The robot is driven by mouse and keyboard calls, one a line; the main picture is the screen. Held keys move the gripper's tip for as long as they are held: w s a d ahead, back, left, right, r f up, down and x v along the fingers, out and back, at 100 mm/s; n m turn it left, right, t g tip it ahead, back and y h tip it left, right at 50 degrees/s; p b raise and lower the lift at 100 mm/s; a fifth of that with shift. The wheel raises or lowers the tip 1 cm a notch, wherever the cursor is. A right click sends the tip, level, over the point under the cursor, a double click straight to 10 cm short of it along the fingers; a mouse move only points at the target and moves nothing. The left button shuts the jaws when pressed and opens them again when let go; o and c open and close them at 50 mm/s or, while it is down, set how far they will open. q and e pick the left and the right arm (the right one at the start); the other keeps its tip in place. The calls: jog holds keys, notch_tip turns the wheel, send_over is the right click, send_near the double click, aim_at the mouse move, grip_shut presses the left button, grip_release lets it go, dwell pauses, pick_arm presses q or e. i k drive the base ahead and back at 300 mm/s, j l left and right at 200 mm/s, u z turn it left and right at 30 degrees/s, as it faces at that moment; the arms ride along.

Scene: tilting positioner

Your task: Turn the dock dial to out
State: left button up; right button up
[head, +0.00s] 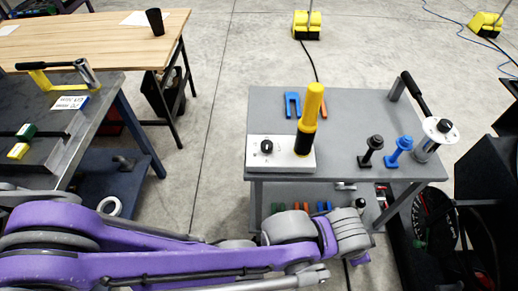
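A white dock box (304,161) sits at the front left of the grey table (335,115). A small black dial (266,146) is on the left of its top face. The dial's markings are too small to read. A tool with a yellow handle (311,108) and a dark lower part stands upright in the box, right of the dial. A purple and grey arm of mine comes in from the left, below the table's front edge and apart from the dial. I can make out no gripper fingers on it. My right gripper is not in view.
Black (370,151) and blue (397,151) bolt-like pieces stand on the table's right side. A black-handled lever with a white disc (440,130) is at the right edge. Blue (292,104) and orange (323,107) pieces lie at the back. The table's middle is clear.

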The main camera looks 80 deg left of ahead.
aim_at(267, 146)
jog(key=u, duration=2.5)
